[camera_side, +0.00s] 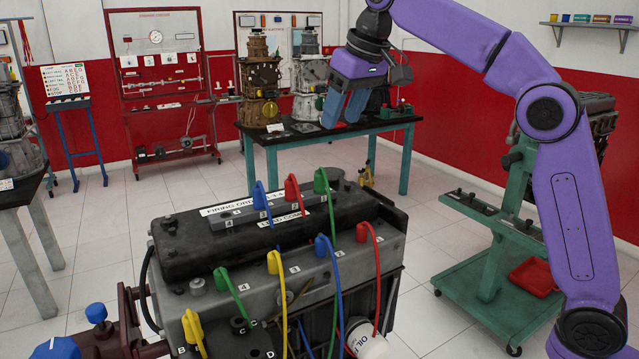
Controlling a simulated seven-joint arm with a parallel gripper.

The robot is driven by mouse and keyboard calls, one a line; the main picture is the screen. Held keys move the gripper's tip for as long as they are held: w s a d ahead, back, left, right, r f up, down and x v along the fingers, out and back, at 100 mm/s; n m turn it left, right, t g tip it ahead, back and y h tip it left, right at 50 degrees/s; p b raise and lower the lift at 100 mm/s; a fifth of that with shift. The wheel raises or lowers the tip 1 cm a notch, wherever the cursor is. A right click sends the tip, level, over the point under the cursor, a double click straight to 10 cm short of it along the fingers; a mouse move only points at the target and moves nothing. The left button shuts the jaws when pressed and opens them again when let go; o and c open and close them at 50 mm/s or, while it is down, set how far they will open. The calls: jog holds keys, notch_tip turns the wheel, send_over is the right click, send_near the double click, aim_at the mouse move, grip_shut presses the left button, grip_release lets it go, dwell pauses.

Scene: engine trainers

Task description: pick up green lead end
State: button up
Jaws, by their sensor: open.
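Two green lead ends show on the engine in the side view. One green lead end (321,181) stands at the right of the upper row, on the raised black cover. The other green lead end (221,277) stands at the left of the lower row, by a label 4; its lead curves down to the right. My gripper (344,122) hangs in the air above and behind the engine, its blue fingers pointing down. It is open, with nothing seen between the fingers, and is well apart from both green ends.
Blue (261,196) and red (291,188) lead ends stand left of the upper green one. Yellow (274,262), blue (322,246) and red (362,233) ends line the lower row. Another yellow end (192,325) is at front left. A black bench (300,138) with engine parts stands behind.

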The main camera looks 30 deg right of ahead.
send_near(321, 174)
jog(key=x, duration=0.5)
jog(key=shift+w+d, duration=0.15)
jog(key=shift+w, duration=0.1)
jog(key=shift+s+x, duration=0.2)
jog(key=shift+x, duration=2.6)
grip_shut()
